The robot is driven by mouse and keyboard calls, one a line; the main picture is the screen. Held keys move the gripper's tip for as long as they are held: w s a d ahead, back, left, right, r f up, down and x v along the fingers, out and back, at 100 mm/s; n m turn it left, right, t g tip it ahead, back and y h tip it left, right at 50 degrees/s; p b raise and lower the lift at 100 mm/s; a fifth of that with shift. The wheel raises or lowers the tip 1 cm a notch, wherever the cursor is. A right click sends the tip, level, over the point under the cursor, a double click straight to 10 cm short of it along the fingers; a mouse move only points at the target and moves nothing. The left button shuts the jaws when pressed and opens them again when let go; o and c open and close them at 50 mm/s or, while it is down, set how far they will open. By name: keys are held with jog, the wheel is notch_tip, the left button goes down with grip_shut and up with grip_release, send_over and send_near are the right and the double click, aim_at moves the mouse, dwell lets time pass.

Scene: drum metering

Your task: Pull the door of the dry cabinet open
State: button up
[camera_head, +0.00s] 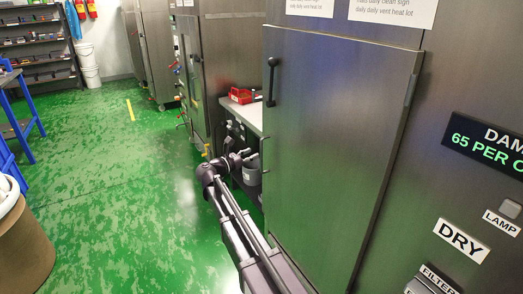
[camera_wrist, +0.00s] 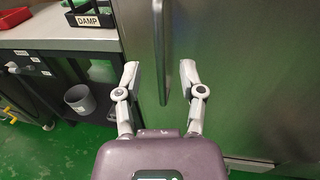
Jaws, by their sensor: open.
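The dry cabinet's door (camera_head: 335,140) is a large grey metal panel and looks shut. A dark vertical handle (camera_head: 271,82) is at its upper left edge. In the wrist view a vertical bar handle (camera_wrist: 161,45) stands on the grey door (camera_wrist: 245,75). My gripper (camera_wrist: 160,72) is open, with one finger on each side of the bar in the picture. I cannot tell how far the fingers are from the bar in depth; nothing is held. In the head view my gripper (camera_head: 247,158) is near the door's left edge, partly hidden by the arm.
Left of the door is a counter (camera_wrist: 60,42) with a red bin (camera_head: 241,96) and a "DAMP" label (camera_wrist: 89,21). A grey cup (camera_wrist: 79,98) is on the shelf below. A "DRY" label (camera_head: 461,240) is right of the door. The green floor (camera_head: 110,190) is open at left.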

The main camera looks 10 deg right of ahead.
aim_at(262, 149)
jog(key=shift+x, duration=2.8)
grip_shut()
